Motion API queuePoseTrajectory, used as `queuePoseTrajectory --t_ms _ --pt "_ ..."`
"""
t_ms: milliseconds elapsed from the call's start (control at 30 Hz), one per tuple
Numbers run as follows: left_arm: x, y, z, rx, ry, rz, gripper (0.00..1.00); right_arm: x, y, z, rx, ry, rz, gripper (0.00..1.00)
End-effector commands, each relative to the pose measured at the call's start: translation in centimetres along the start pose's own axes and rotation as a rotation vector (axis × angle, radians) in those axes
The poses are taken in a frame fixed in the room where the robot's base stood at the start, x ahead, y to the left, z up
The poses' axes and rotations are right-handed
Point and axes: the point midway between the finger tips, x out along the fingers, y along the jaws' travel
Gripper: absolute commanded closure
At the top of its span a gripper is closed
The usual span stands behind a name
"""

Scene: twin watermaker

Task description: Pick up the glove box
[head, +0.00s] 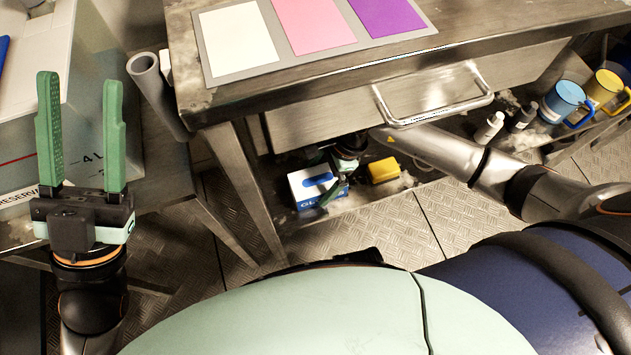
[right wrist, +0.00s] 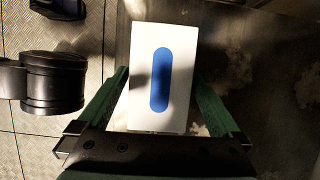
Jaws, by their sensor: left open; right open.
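The glove box (head: 312,187) is a white and blue carton on the low shelf under the metal table. In the right wrist view the glove box (right wrist: 143,60) shows its white top with a blue oval slot. My right gripper (head: 335,182) reaches under the table and is partly hidden by it in the head view. In the right wrist view its green fingers (right wrist: 160,95) are open, one on each side of the box's near end; I cannot tell if they touch it. My left gripper (head: 80,125) is open, empty and upright at the far left.
The metal table (head: 340,75) with a drawer handle (head: 435,108) overhangs the shelf. A yellow sponge-like block (head: 383,170) lies right of the box. Small bottles (head: 489,128), a blue mug (head: 563,102) and a yellow mug (head: 604,88) stand further right. A white tank (head: 100,50) is at left.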

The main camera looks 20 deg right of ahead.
Motion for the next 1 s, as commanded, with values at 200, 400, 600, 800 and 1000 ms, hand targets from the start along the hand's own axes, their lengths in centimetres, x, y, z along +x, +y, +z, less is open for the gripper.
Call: queuePoseTrajectory --t_ms 200,400,600,800,1000 --pt "-0.4 0.59 0.57 -0.02 -0.002 0.009 0.5 1.28 0.42 -0.01 -0.003 0.0 0.0 0.0" --pt "-0.34 0.58 0.49 -0.018 0.001 0.012 0.5 1.25 0.42 -0.02 -0.003 0.0 0.0 0.0" --pt "-0.51 0.64 0.62 -0.015 0.001 0.013 0.5 1.47 0.4 -0.13 -0.003 0.0 0.0 0.0" --pt "-0.68 0.66 0.77 -0.013 0.002 0.013 0.5 1.71 0.4 -0.23 -0.002 0.0 0.0 0.0" --pt "-0.66 0.62 0.74 -0.011 0.003 0.013 0.5 1.7 0.41 -0.22 -0.002 0.0 0.0 0.0"
